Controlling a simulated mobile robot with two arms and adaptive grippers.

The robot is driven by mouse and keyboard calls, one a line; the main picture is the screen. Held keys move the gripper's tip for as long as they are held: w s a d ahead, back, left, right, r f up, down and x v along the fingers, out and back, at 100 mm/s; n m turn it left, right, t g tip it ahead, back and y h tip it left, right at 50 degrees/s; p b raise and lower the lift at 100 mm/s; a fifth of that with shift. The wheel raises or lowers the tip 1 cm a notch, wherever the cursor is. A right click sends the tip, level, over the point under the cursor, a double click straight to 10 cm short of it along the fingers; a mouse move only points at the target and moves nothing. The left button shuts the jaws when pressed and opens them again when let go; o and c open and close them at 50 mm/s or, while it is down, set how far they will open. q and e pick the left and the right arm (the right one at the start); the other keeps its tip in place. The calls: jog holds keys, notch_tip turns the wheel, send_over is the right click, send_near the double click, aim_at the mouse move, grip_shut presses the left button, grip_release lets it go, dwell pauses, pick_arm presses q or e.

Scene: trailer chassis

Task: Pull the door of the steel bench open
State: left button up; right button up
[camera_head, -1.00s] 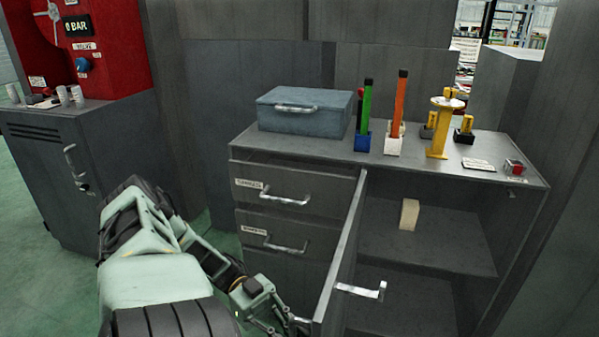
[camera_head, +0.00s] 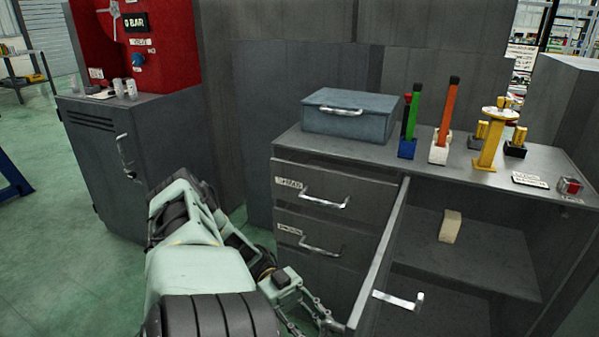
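The steel bench (camera_head: 460,158) stands at centre right. Its door (camera_head: 380,255) is swung out toward me and seen nearly edge-on, with the compartment to its right uncovered. A bright metal handle (camera_head: 398,300) juts to the right from the door near its lower front end. My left gripper (camera_head: 318,318) is low in the picture, on the drawer side of the door, close to its front edge. I cannot tell whether it touches the door. Its fingers are small and partly cut off by the bottom edge. My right gripper is out of view.
Two drawers with handles (camera_head: 325,199) are left of the door. A cream block (camera_head: 450,226) sits on the shelf inside. A blue-grey toolbox (camera_head: 350,116) and several tools stand on the bench top. A grey cabinet (camera_head: 130,150) stands left, with open green floor beside it.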

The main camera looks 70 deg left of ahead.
pick_arm(q)
jog(key=v, duration=0.9)
jog(key=shift+a, duration=0.35)
